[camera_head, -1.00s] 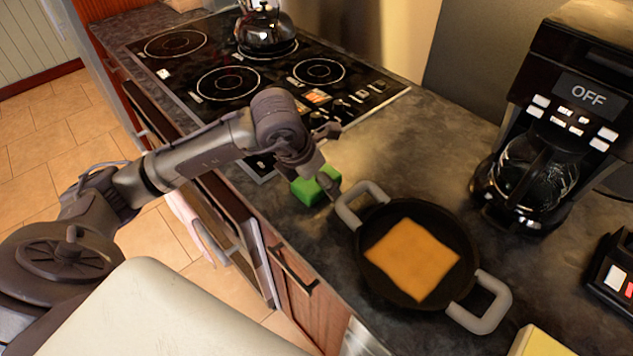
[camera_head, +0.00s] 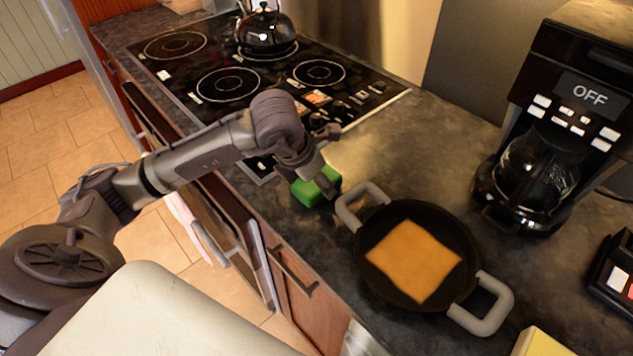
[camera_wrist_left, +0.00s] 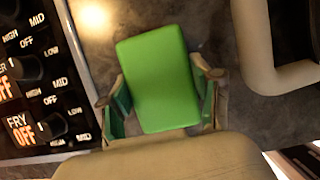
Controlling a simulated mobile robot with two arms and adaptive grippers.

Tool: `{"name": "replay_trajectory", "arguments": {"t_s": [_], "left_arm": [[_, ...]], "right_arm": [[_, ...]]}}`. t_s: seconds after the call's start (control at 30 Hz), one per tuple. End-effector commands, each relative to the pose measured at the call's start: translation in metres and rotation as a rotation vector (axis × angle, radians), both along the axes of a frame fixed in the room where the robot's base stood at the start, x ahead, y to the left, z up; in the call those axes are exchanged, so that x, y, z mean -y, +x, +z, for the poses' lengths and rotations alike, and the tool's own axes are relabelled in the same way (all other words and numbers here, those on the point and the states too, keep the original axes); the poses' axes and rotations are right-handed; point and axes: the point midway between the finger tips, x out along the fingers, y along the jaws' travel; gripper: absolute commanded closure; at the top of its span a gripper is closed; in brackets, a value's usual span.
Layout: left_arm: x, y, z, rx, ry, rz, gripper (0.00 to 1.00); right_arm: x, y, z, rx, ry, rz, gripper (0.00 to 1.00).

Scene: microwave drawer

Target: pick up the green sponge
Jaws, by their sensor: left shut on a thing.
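The green sponge (camera_head: 309,191) sits at the counter between the cooktop and the pan, partly hidden by my left gripper in the head view. In the left wrist view the green sponge (camera_wrist_left: 159,78) lies between the two fingers. My left gripper (camera_head: 325,185) is shut on the sponge, and the wrist view shows a finger of this gripper (camera_wrist_left: 160,105) against each side. I cannot tell whether the sponge touches the counter. My right gripper is not in view.
A black pan (camera_head: 368,281) with light handles and an orange slice (camera_head: 413,261) stands right of the sponge. The cooktop (camera_head: 270,97) with a kettle (camera_head: 266,30) lies behind. A coffee maker (camera_head: 560,110) stands at the right. The counter between is clear.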

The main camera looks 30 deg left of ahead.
Motion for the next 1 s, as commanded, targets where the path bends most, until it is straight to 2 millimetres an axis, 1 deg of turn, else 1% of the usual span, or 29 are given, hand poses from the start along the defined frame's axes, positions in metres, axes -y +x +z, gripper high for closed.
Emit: {"name": "replay_trajectory", "arguments": {"t_s": [0.2, 0.37, 0.4, 0.43, 0.57, 0.6, 0.63, 0.7, 0.8, 1.0], "left_arm": [[0.0, 0.0, 0.001, -0.001, 0.0, 0.0, 0.58], [0.0, 0.0, 0.007, -0.001, 0.0, 0.001, 0.58], [0.0, 0.0, 0.009, 0.001, 0.001, 0.0, 0.58], [0.0, 0.001, 0.012, 0.004, 0.0, 0.0, 0.58], [0.0, 0.002, 0.035, 0.008, -0.001, 0.0, 0.58], [0.0, 0.002, 0.044, 0.01, 0.0, 0.0, 0.58], [0.005, 0.0, 0.05, 0.008, -0.002, -0.004, 0.58], [0.022, -0.007, 0.057, 0.006, -0.004, -0.009, 0.58], [0.042, -0.015, 0.071, 0.007, -0.003, -0.009, 0.58], [0.078, -0.03, 0.095, 0.006, -0.002, -0.007, 0.58]], "right_arm": [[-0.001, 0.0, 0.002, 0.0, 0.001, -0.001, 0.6], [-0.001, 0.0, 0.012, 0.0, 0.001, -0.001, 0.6], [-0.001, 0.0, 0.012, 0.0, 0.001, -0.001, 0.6], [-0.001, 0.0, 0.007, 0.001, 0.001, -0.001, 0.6], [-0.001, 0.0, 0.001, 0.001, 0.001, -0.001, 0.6], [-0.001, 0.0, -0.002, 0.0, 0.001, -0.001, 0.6], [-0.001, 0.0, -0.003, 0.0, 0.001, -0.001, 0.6], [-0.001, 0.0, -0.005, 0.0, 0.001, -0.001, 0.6], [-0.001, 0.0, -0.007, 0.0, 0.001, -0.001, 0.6], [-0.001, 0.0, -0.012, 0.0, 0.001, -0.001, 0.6]]}}
